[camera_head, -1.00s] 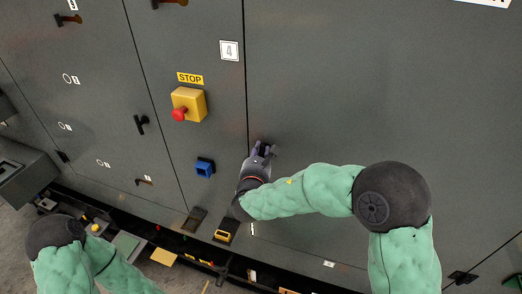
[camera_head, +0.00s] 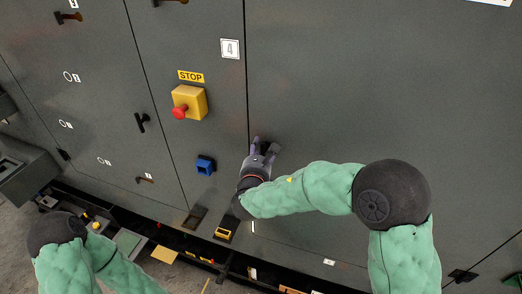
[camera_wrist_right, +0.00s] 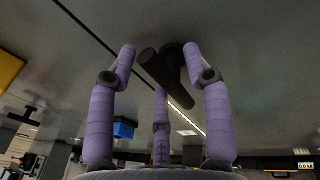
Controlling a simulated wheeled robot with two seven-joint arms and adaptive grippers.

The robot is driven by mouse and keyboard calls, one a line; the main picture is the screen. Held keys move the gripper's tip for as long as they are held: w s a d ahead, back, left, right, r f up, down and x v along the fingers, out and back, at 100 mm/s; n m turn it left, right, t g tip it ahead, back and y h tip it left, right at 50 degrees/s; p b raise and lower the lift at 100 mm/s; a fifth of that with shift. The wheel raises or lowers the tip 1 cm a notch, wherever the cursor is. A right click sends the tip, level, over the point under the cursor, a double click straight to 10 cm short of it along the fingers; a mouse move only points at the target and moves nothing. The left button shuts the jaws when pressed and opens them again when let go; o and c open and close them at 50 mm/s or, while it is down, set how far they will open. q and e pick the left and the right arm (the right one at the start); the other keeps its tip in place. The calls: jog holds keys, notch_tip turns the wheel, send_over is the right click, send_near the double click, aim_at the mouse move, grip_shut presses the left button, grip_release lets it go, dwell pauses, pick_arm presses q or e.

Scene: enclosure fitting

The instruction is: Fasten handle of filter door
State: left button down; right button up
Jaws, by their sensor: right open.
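A dark T-shaped handle (camera_wrist_right: 163,68) sits on the grey cabinet face in the right wrist view, between the tips of my right gripper's fingers. My right gripper (camera_wrist_right: 160,62) is open, with its purple fingers spread on both sides of the handle and a third finger below. I cannot tell whether they touch it. In the head view my right gripper (camera_head: 265,146) is at the seam beside the large right-hand door (camera_head: 390,110), and it mostly hides that handle. My left arm shows at the lower left, but its gripper is out of view.
A yellow box with a red stop button (camera_head: 188,103) and a blue box (camera_head: 205,165) stick out left of my right gripper. Other dark handles (camera_head: 141,123) are on the left doors. An open trough (camera_head: 180,242) with small items runs along the cabinet's bottom.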

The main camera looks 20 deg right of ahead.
jog(key=v, duration=1.1)
jog(key=shift+s+a, duration=0.2)
jog(key=shift+s, duration=0.15)
